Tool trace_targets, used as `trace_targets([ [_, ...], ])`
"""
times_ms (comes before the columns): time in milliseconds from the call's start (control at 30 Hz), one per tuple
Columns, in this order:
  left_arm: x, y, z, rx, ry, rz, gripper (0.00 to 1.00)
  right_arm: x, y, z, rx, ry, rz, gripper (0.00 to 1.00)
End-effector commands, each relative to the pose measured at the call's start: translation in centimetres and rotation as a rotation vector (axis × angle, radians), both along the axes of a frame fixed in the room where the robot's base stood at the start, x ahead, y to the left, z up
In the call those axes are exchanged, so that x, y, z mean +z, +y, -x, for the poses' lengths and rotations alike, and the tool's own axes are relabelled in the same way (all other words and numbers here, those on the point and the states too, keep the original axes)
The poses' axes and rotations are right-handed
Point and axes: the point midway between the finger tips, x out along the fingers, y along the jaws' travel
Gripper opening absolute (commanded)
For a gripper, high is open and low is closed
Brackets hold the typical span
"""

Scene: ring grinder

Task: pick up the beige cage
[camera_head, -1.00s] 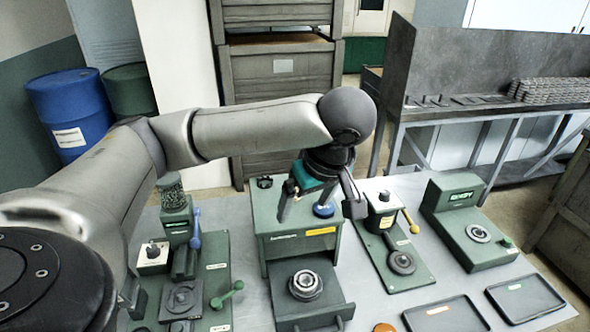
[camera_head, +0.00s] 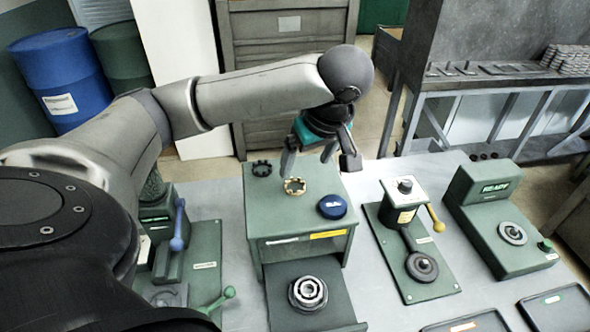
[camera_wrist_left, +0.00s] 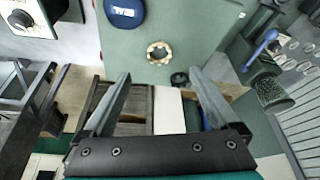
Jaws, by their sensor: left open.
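The beige cage (camera_head: 294,187) is a small notched ring lying on top of the green cabinet-like machine, between a dark ring and a blue round tin. It also shows in the left wrist view (camera_wrist_left: 159,53), just beyond the fingertips and roughly centred between them. My left gripper (camera_head: 308,168) is open and empty above the back of the cabinet top, behind and slightly right of the cage. Its two fingers show spread in the left wrist view (camera_wrist_left: 158,76). The cage is apart from the fingers. My right gripper is not in view.
The blue tin (camera_head: 332,207) sits right of the cage, and a dark notched ring (camera_head: 262,168) behind left. A bearing ring (camera_head: 308,292) rests on the open drawer (camera_head: 335,305). Green stations flank the cabinet. Two trays (camera_head: 562,308) lie at front right.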

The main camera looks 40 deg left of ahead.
Motion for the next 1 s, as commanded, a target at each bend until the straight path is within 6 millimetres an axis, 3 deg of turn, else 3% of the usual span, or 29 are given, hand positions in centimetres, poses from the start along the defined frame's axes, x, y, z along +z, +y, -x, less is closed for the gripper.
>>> trace_targets([
  [100,-2.1,0.6,-0.2,0.001,0.002,0.001,0.94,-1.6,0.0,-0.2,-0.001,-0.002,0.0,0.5],
  [300,-3.8,1.3,-0.5,0.0,0.001,0.002,0.94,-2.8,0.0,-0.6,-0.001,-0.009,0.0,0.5],
  [500,-4.4,1.8,-0.7,-0.001,0.0,-0.001,0.94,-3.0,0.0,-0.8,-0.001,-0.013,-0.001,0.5],
  [800,-8.2,3.4,-1.3,0.0,0.002,-0.002,0.94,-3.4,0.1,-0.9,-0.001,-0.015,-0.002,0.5],
  [1000,-8.7,3.6,-1.4,-0.002,0.0,-0.001,0.94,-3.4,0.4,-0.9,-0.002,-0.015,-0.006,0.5],
])
